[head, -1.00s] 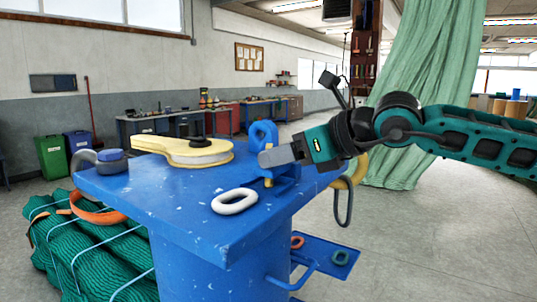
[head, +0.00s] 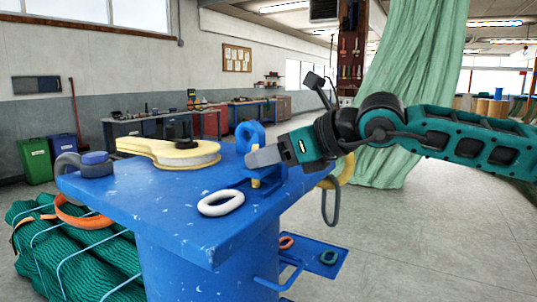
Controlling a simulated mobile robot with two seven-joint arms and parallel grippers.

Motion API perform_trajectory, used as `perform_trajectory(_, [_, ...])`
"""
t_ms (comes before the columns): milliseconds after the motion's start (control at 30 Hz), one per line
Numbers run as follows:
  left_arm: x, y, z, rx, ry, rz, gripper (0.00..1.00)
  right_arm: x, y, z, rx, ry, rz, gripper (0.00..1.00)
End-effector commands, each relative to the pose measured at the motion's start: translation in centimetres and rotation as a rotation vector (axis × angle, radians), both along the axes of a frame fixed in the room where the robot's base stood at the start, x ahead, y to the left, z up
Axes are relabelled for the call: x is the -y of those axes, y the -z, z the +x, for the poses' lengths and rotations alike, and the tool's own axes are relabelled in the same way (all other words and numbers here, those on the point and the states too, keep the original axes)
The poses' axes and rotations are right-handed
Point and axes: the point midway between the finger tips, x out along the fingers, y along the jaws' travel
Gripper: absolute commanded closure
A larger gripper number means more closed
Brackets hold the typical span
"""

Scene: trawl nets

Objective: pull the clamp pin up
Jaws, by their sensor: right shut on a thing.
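The yellow clamp pin (head: 255,180) stands upright at the blue clamp (head: 272,183) on the right part of the blue table. My right gripper (head: 256,158) reaches in from the right and is shut on the pin. A blue upright lug with a hole (head: 249,133) stands right behind the fingers. My left gripper is not in view.
On the blue table (head: 150,207) lie a white ring (head: 220,203), a yellow plate with a black knob (head: 170,152) and a grey-blue shackle-like piece (head: 95,164). A yellow hook and dark loop (head: 331,207) hang off the right edge. Green netting (head: 70,255) lies lower left.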

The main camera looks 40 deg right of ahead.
Motion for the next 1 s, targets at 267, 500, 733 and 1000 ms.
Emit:
perform_trajectory(267, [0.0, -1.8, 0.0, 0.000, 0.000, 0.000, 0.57, 0.0, -2.4, 0.0, 0.002, 0.001, 0.001, 1.00])
perform_trajectory(500, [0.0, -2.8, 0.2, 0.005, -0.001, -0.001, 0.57, 0.0, -3.7, 0.1, 0.004, 0.001, 0.001, 1.00])
perform_trajectory(733, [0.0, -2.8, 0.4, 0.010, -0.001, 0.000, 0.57, 0.0, -3.9, 0.1, 0.012, 0.001, 0.003, 0.52])
perform_trajectory(1000, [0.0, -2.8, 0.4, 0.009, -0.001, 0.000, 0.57, 0.0, -3.6, 0.0, 0.005, 0.000, 0.001, 0.48])
